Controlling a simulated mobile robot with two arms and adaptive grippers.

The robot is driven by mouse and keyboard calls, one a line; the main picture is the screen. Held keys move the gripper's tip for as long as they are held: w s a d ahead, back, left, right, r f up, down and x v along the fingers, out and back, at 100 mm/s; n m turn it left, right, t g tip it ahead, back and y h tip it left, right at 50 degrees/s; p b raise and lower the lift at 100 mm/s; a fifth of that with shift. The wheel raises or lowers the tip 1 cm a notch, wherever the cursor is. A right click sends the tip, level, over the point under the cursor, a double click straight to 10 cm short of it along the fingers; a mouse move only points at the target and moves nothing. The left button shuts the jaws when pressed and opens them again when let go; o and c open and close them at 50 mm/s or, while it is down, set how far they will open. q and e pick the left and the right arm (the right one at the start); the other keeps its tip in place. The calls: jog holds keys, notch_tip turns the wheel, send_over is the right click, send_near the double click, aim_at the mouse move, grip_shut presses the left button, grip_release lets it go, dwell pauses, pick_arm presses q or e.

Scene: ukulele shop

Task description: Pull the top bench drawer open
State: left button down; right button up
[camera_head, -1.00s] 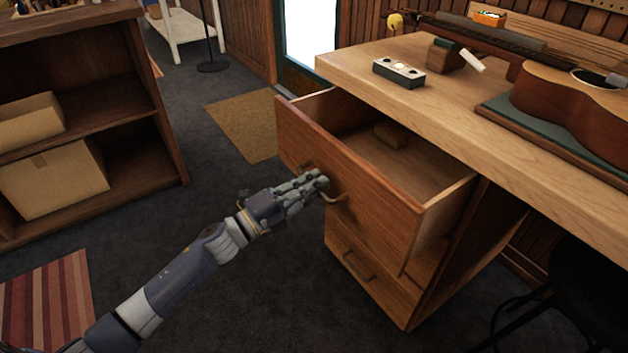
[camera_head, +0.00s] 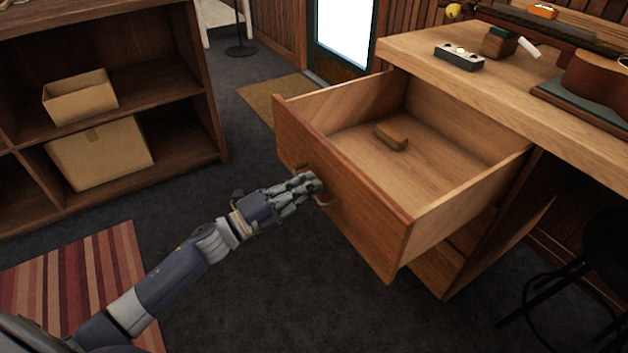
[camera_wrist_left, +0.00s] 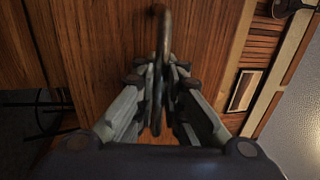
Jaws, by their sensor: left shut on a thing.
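The top bench drawer (camera_head: 345,207) is pulled far out from the bench, and its inside is in plain view in the head view. A small wooden block (camera_head: 391,136) lies on the drawer floor. My left gripper (camera_head: 312,188) is at the drawer front, shut on the drawer's curved handle (camera_head: 323,202). In the left wrist view, the gripper's fingers (camera_wrist_left: 158,85) close around the handle (camera_wrist_left: 162,30), against the drawer's wooden front (camera_wrist_left: 100,45). My right gripper is not in view.
The bench top (camera_head: 440,75) carries a level-like block (camera_head: 459,57) and a ukulele body (camera_head: 598,85). A black stool (camera_head: 605,250) stands at the right. Shelves with cardboard boxes (camera_head: 100,153) stand at the left. A striped rug (camera_head: 85,280) and open floor lie in front.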

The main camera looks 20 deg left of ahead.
pick_arm(q)
jog(key=shift+s+a+f, duration=0.15)
jog(key=shift+s, duration=0.1)
jog(key=c, duration=1.7)
grip_release()
jog(key=v, duration=1.2)
